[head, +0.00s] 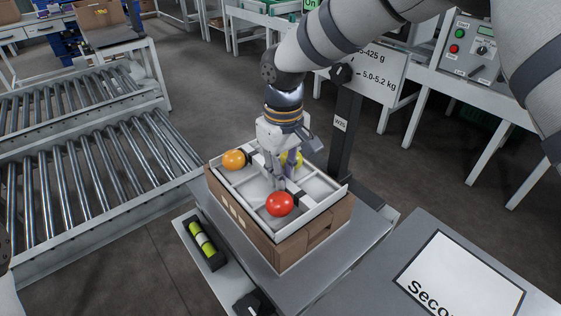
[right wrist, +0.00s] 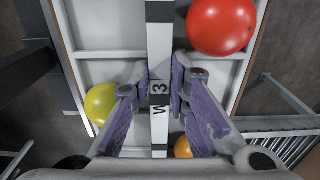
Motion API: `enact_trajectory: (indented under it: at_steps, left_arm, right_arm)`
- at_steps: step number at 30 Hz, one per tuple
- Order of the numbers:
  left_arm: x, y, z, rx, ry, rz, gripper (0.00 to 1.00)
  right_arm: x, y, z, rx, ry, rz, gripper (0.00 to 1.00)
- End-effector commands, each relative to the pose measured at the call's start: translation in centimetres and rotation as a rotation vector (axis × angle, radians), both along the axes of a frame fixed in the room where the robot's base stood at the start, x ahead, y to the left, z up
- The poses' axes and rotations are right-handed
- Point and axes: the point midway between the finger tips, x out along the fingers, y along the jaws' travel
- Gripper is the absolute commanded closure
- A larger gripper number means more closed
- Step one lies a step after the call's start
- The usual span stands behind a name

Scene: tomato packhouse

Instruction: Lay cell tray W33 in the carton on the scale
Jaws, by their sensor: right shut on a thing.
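The white cell tray (head: 316,211) is at the top of the brown carton (head: 288,252), which stands on the grey scale (head: 328,268). Its rim shows at or slightly above the carton's edge; I cannot tell whether it rests fully inside. A red tomato (head: 280,204), an orange tomato (head: 234,160) and a yellow tomato (head: 296,158) lie in its cells. My right gripper (head: 277,182) points down over the tray's middle. In the right wrist view its fingers (right wrist: 160,95) are shut on the tray's central bar (right wrist: 160,55), whose marking is partly visible. My left gripper is not in view.
A dark post (head: 346,135) with a weight sign (head: 375,72) rises close behind the carton. A black holder with a yellow-green item (head: 203,240) sits left of the scale. Roller conveyors (head: 90,180) lie at left. A grey surface with a sign (head: 455,280) is at front right.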

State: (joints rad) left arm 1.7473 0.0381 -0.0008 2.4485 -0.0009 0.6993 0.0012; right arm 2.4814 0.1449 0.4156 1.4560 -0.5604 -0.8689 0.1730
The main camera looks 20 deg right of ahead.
Motion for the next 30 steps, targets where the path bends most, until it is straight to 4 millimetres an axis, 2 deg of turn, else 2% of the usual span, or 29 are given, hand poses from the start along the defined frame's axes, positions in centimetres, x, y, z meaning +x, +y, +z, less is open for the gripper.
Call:
enact_trajectory:
  at_steps: [9,15,30]
  left_arm:
    - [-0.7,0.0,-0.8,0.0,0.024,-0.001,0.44]
    - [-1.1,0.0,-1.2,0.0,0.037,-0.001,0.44]
    - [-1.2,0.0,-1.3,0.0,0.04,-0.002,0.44]
  right_arm:
    - [0.0,0.0,-4.1,0.001,0.001,0.001,1.0]
    - [0.0,0.0,-6.0,0.0,-0.001,0.0,1.0]
    - [0.1,0.0,-6.5,0.0,-0.004,0.0,1.0]
